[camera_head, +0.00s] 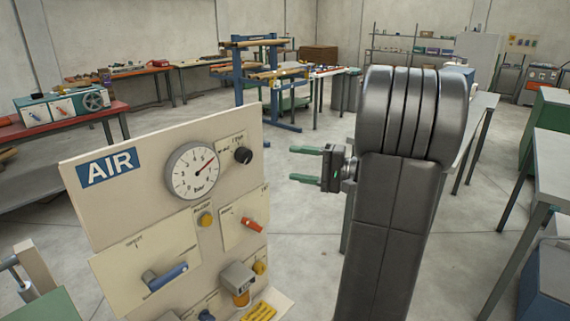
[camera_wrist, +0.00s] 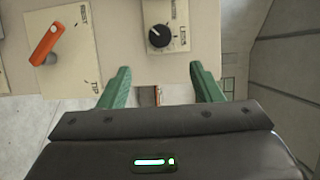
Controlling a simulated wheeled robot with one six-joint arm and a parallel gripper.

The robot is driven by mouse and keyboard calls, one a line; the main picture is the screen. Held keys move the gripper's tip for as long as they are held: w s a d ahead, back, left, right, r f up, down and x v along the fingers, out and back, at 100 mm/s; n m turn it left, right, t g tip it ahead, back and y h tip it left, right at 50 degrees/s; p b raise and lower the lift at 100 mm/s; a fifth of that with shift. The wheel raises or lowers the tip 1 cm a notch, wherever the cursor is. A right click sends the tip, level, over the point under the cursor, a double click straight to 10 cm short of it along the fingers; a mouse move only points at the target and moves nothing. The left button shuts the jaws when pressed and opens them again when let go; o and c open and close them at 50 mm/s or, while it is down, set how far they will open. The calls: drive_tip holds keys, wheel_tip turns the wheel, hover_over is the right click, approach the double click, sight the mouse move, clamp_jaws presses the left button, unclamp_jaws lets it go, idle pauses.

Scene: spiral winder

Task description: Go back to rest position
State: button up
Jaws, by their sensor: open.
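My gripper (camera_head: 305,164) is at the middle of the head view, to the right of the upright AIR panel (camera_head: 140,207). Its two green fingers are apart with nothing between them, and they point left toward the panel. In the wrist view my gripper (camera_wrist: 158,88) also shows open and empty, with the panel (camera_wrist: 200,22) beyond the fingertips. A black knob (camera_wrist: 160,36) lies beyond the gap between the fingers, apart from them. An orange-red lever (camera_wrist: 46,45) is to its left. My arm hides part of the room at the right.
The panel carries a round gauge (camera_head: 193,171), a blue-handled valve (camera_head: 165,276) and a yellow button (camera_head: 206,219). A grey table (camera_head: 550,165) stands at the right. A red-topped bench (camera_head: 70,121) is at the left. Open floor (camera_head: 300,250) lies between panel and arm.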

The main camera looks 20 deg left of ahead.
sight(249, 156)
drive_tip(key=shift+d, duration=0.25)
drive_tip(key=a+p, duration=0.1)
drive_tip(key=a, duration=1.3)
drive_tip(key=shift+p, duration=0.35)
drive_tip(key=shift+d, duration=0.15)
